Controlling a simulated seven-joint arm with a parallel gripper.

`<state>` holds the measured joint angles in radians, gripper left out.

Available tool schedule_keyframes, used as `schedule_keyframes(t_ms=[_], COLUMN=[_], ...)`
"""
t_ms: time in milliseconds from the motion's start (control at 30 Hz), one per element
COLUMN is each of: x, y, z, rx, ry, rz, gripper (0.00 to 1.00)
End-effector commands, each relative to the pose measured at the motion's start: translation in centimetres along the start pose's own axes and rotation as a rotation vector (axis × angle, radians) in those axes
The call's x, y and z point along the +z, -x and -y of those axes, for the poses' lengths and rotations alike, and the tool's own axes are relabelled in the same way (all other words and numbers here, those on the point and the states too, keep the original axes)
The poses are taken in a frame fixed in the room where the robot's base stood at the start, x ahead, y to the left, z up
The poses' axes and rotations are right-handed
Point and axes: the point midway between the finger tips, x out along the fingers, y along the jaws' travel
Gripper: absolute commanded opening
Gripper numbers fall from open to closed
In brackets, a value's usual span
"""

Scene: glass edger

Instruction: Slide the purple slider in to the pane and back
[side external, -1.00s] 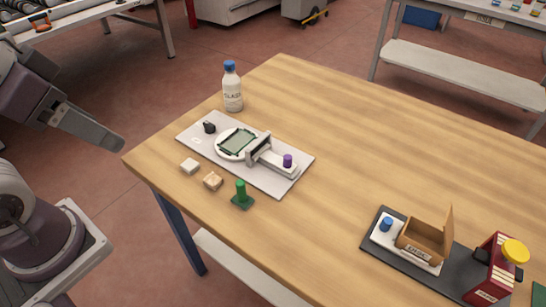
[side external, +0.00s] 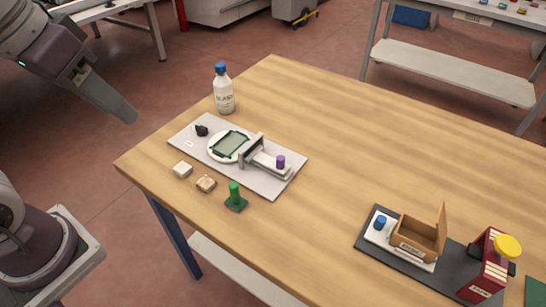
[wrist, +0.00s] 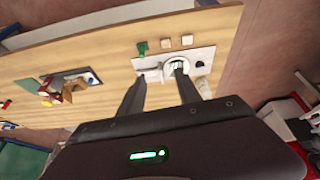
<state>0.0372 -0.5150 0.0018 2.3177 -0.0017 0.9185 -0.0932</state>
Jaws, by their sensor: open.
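The purple slider (side external: 281,162) stands on a pale rail at the right end of a light grey plate (side external: 287,181) on the wooden table. A grey upright block (side external: 252,150) stands between the slider and a white round holder with the greenish glass pane (side external: 230,144). A black knob (side external: 201,131) is at the plate's left end. In the side view my arm hangs at the upper left, off the table and well away from the plate. In the wrist view my gripper (wrist: 157,78) is open and empty, its two fingers pointing toward the plate, partly covering it.
A white bottle with a blue cap (side external: 224,90) stands behind the plate. A white block (side external: 183,170), a tan block (side external: 206,184) and a green stamp-like piece (side external: 235,197) lie in front. A dark tray (side external: 402,265) with an open box and red device is at right. The table's middle is clear.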

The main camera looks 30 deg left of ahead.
Motion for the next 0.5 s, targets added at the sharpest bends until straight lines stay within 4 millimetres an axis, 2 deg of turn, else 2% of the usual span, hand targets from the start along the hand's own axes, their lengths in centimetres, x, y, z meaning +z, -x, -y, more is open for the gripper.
schedule_keyframes(t_ms=[33,100,167,233,300,367,400,500], x=[-3.0,-7.1,-10.2,-13.2,-15.2,-16.1,-16.4,-16.3], y=[-1.0,-3.2,-5.9,-10.0,-14.7,-18.7,-21.3,-26.2], z=[-0.8,-2.1,-3.5,-5.2,-7.1,-8.5,-9.3,-10.9], rx=[0.003,0.003,-0.003,-0.016,-0.035,-0.053,-0.066,-0.093], ry=[0.026,0.077,0.118,0.165,0.211,0.245,0.266,0.303], rz=[0.05,0.11,0.162,0.22,0.277,0.317,0.34,0.383], gripper=[0.4,0.4,0.4,0.4,0.4,0.4,0.4,0.4])
